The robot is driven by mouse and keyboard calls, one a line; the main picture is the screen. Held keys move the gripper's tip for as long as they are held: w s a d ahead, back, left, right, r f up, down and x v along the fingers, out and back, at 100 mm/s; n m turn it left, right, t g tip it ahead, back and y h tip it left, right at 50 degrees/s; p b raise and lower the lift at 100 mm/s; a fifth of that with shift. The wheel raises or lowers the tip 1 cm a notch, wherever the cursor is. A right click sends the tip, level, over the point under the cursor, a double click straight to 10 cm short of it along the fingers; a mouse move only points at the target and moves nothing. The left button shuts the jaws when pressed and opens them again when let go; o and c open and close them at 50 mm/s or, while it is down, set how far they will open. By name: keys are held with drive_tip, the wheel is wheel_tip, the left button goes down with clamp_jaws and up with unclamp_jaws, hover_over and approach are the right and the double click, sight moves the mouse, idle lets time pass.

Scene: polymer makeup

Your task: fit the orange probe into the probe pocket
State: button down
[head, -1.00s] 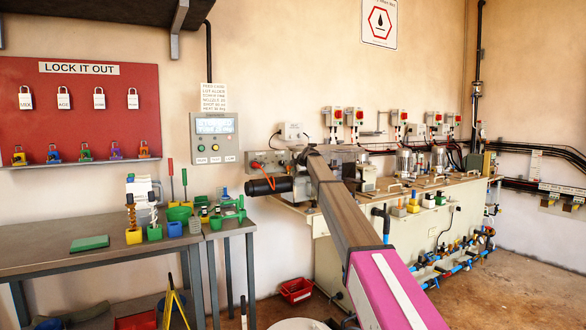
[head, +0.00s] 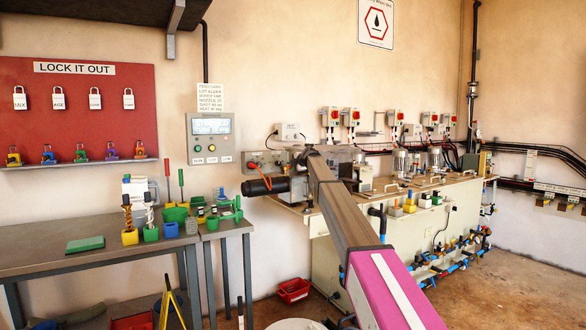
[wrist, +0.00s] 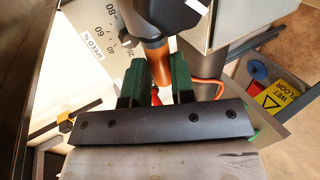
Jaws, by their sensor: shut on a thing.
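The orange probe (wrist: 153,50) shows in the wrist view as an orange-brown cylinder between my green fingertips. My gripper (wrist: 158,80) is shut on it. The cylinder's upper end meets a dark part (wrist: 172,12); I cannot tell whether that part belongs to the probe or is the probe pocket, nor whether they are joined. A small red piece (wrist: 156,97) shows between the fingers. An orange cable (wrist: 217,86) curves out to the right of the fingers. In the head view my arm hides the gripper and probe. I cannot pick out the pocket with certainty.
A dial plate (wrist: 100,30) lies close left of the fingers, and a grey metal box (wrist: 225,20) is close on the right. In the head view, the machine bench (head: 400,230) stands behind my arm. A cluttered side table (head: 225,226) is at left.

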drive_tip(key=shift+w+d, duration=0.2)
drive_tip(key=shift+d, duration=0.1)
drive_tip(key=c, duration=0.9)
unclamp_jaws()
drive_tip(key=v, duration=1)
drive_tip(key=shift+s+d+r, duration=0.15)
drive_tip(key=shift+s+d, duration=0.1)
drive_tip(key=shift+s, duration=0.05)
